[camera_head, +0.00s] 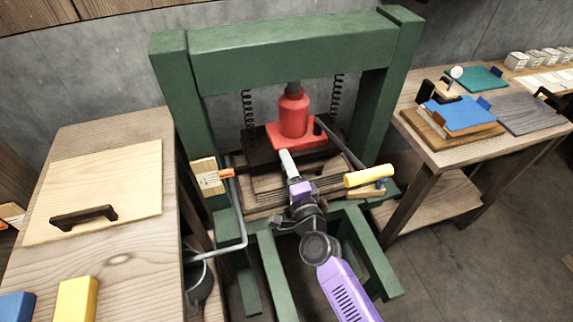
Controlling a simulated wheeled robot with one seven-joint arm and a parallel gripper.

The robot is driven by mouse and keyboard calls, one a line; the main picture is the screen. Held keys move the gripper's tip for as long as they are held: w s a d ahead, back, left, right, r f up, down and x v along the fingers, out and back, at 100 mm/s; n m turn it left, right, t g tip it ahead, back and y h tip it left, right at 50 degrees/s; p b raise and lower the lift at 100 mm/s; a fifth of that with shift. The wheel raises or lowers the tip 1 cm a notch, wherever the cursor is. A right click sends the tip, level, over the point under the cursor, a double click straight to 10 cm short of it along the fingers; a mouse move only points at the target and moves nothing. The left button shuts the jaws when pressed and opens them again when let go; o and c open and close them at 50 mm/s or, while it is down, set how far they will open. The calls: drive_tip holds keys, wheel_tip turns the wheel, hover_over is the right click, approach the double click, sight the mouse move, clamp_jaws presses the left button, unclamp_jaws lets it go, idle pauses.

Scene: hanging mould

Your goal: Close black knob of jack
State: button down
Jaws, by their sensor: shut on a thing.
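The red jack (293,122) stands upright in the middle of the green press frame, on dark plates. My gripper (285,153) reaches up from below to the front edge of the jack's red base. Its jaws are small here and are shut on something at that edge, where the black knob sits. The knob itself is hidden by my gripper, so its turn position cannot be told. A dark lever runs from the jack's right side down to a yellow grip (369,176).
The green frame's posts (375,110) stand on both sides, with coiled springs (336,95) hanging inside. A wooden bench (120,258) stands left, and a table with boards (457,127) stands right.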

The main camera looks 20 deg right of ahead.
drive_tip(key=shift+d+f+m, duration=0.1)
drive_tip(key=shift+f+m, duration=0.05)
drive_tip(key=shift+m, duration=1.15)
drive_tip(key=c, duration=0.9)
unclamp_jaws()
